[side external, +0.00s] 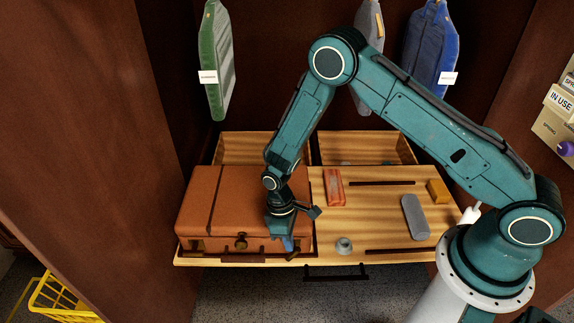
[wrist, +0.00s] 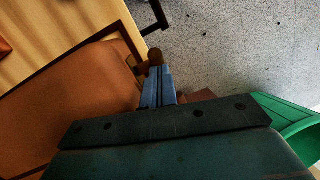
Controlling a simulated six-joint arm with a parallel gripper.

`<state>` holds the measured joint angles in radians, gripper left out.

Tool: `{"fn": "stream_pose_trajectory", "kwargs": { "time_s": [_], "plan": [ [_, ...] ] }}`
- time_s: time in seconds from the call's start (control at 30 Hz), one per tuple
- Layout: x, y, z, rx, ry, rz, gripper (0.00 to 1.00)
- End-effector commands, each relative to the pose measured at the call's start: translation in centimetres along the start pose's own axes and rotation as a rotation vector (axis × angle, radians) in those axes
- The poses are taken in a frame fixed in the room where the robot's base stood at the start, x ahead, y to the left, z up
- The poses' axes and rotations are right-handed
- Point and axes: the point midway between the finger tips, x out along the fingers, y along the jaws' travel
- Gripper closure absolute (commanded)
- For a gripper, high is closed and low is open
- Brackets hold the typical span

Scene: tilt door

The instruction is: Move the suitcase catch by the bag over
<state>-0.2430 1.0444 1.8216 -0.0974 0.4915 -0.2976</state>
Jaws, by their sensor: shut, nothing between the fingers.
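A brown-orange suitcase (side external: 203,207) lies flat on the left of the wooden shelf (side external: 370,225). One dark brass catch (side external: 241,241) shows on its front side. My gripper (side external: 289,244) points down at the suitcase's front right end, with its blue fingers shut and empty. In the wrist view the suitcase (wrist: 70,105) fills the left. A small brown knob-like part (wrist: 155,56), perhaps the second catch, shows right at the tips of my gripper (wrist: 158,72); I cannot tell whether they touch. My fingers partly hide that area.
Green (side external: 216,60), grey (side external: 369,35) and blue (side external: 431,45) bags hang at the back. A red item (side external: 334,187), a grey block (side external: 415,217), a yellow block (side external: 438,191) and a small grey ring (side external: 344,246) lie on the shelf. A dark handle (side external: 336,277) juts from its front.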

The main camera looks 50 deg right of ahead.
Motion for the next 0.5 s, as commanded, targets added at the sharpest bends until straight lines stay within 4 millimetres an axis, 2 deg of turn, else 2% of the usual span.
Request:
{"fn": "stream_pose_trajectory", "kwargs": {
  "time_s": [0.5],
  "plan": [
    [-0.04, 0.09, 0.47, -0.013, 0.074, -0.015, 1.00]
  ]
}}
